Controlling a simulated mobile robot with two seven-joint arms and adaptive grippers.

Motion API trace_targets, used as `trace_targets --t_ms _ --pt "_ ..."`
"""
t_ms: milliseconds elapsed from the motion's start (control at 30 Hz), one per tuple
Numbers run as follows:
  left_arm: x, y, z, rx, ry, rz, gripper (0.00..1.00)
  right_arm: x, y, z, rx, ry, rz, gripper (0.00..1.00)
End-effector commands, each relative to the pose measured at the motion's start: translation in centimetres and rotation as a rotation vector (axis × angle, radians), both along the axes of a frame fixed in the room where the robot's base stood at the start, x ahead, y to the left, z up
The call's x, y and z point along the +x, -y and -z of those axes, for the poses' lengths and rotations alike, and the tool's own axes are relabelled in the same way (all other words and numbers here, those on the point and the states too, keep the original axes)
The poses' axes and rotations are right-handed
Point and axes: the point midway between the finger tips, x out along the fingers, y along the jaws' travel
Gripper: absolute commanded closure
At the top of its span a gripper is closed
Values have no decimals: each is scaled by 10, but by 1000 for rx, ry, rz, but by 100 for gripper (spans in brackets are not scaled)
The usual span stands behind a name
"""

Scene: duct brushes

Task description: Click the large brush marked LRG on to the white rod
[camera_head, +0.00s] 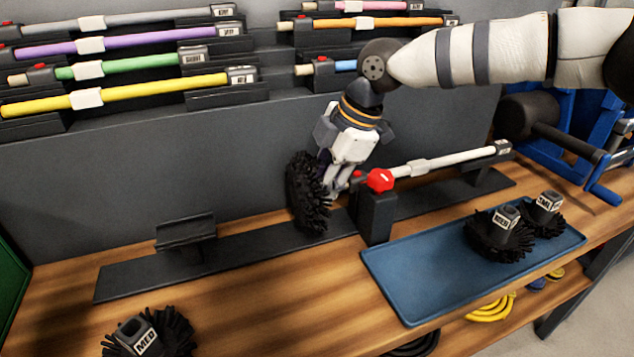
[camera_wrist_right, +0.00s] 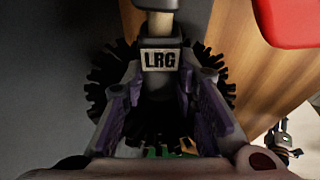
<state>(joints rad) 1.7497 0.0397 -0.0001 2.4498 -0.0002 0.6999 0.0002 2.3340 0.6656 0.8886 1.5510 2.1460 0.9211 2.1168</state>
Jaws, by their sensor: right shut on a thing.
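The large black brush (camera_head: 308,195) is held in my right gripper (camera_head: 333,182), with its round bristle disc upright and facing left. In the right wrist view its LRG label (camera_wrist_right: 160,58) faces the camera between the purple-lined fingers. The white rod (camera_head: 455,159) lies in the stand with the red knob (camera_head: 380,180). In the right wrist view a pale rod end (camera_wrist_right: 160,24) lines up with the LRG socket and appears to touch it. I cannot tell whether it is clicked in; the gripper hides this joint in the head view. My left gripper is not in view.
A blue tray (camera_head: 405,288) holds two smaller brushes, one marked MED (camera_head: 503,225). Another MED brush (camera_head: 145,335) stands at the front left. An empty dark cradle (camera_head: 186,232) stands left of the brush. Coloured rods hang on the back panel. The front middle of the bench is clear.

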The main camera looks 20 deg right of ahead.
Motion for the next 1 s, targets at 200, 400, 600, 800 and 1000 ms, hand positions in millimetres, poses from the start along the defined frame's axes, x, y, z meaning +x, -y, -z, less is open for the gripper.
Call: trace_targets --t_ms 200,400,600,800,1000 --pt "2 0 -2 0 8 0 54 0 6 -1 0 2 1 100" --pt "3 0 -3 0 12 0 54 0 11 -1 1 2 1 100" --pt "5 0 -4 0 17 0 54 1 16 -1 1 2 0 100" --pt "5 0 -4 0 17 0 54 1 16 0 1 1 0 100" --pt "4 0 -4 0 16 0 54 0 16 0 1 0 0 50"
